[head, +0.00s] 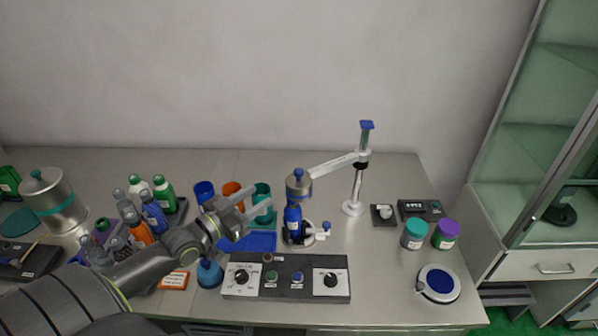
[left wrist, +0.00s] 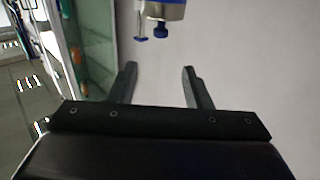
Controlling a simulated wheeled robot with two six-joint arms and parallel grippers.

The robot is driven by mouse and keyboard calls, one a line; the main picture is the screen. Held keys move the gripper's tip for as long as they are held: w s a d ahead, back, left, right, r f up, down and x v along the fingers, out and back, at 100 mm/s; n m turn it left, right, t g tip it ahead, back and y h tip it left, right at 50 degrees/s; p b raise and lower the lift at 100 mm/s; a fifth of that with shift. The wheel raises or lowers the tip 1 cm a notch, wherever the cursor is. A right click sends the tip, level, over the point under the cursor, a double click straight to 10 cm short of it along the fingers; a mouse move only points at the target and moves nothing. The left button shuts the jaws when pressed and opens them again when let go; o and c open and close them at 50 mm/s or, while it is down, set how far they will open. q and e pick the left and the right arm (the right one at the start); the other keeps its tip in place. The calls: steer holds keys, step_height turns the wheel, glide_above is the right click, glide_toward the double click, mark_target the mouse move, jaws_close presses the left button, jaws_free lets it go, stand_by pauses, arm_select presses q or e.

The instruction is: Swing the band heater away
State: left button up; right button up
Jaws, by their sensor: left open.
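The band heater (head: 299,187) is a short metal cylinder with a blue knob (head: 298,173) on top. It hangs on a light swing arm (head: 333,166) from an upright post (head: 353,206) and sits over a blue bottle (head: 293,222) on a small round stand. A blue-topped handle (head: 367,126) rises at the post side. My left gripper (head: 270,200) is open and empty, left of the heater and apart from it. In the left wrist view, the heater (left wrist: 162,10) shows at the top, beyond my open fingers (left wrist: 158,72). My right gripper is not seen.
A control box (head: 286,289) with dials and buttons lies in front of the stand. Several bottles crowd the left.

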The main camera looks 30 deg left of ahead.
mark_target(295, 173)
arm_select(q)
steer(key=w+b, duration=0.1)
steer(key=w, duration=0.3)
steer(key=w+d+b, duration=0.1)
steer(key=w, duration=0.4)
steer(key=w+d, duration=0.1)
steer(key=w, duration=0.3)
steer(key=shift+w+d+f+b, duration=0.1)
steer(key=shift+w+d+b, duration=0.1)
steer(key=shift+w+b, duration=0.15)
steer(key=shift+w+d, duration=0.15)
steer(key=shift+w, duration=0.55)
jaws_close()
